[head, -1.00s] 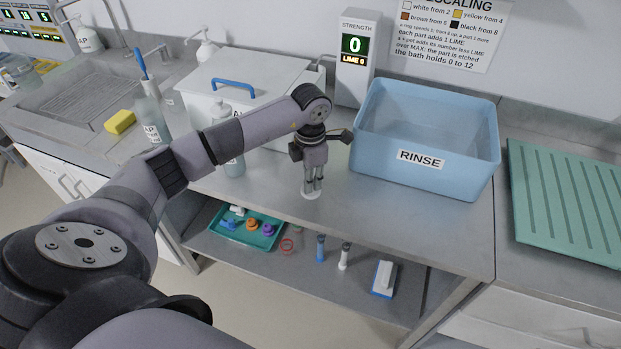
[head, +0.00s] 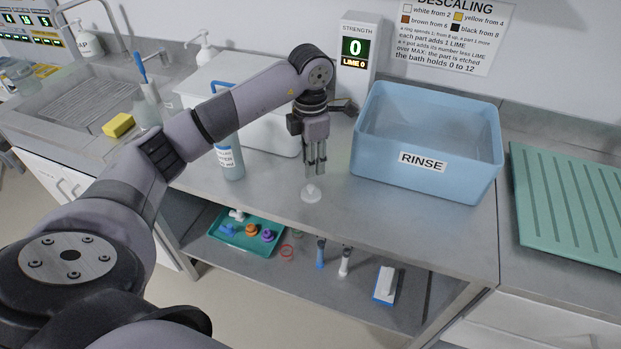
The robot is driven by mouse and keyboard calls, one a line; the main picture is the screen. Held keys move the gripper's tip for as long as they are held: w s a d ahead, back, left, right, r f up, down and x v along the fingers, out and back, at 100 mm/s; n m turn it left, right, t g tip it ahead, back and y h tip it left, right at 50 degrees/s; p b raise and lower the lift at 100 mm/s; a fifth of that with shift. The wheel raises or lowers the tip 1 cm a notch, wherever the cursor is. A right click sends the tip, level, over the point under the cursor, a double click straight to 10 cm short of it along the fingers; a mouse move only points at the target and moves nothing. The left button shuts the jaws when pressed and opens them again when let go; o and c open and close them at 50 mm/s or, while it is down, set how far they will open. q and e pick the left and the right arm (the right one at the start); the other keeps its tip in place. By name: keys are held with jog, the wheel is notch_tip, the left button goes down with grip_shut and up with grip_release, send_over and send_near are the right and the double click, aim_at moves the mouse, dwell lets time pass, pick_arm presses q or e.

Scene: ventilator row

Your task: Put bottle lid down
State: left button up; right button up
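A small white translucent bottle lid (head: 311,193) rests on the grey counter near its front edge, its narrow top pointing up. My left gripper (head: 316,172) hangs fingers-down just above and slightly right of the lid, apart from it. Its fingers are a little apart with nothing between them. A grey-blue labelled bottle (head: 231,160) stands on the counter to the left, its top hidden behind my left arm. My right gripper is out of view.
A blue RINSE tub (head: 424,184) stands to the right, below the strength display (head: 355,62). A white lidded box (head: 270,132) is behind my arm. The lower shelf holds a teal tray (head: 232,241) with small parts. Counter around the lid is clear.

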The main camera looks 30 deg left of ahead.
pick_arm(q)
jog(key=shift+r+b, duration=0.35)
jog(key=shift+r, duration=1.9)
jog(key=shift+d, duration=0.1)
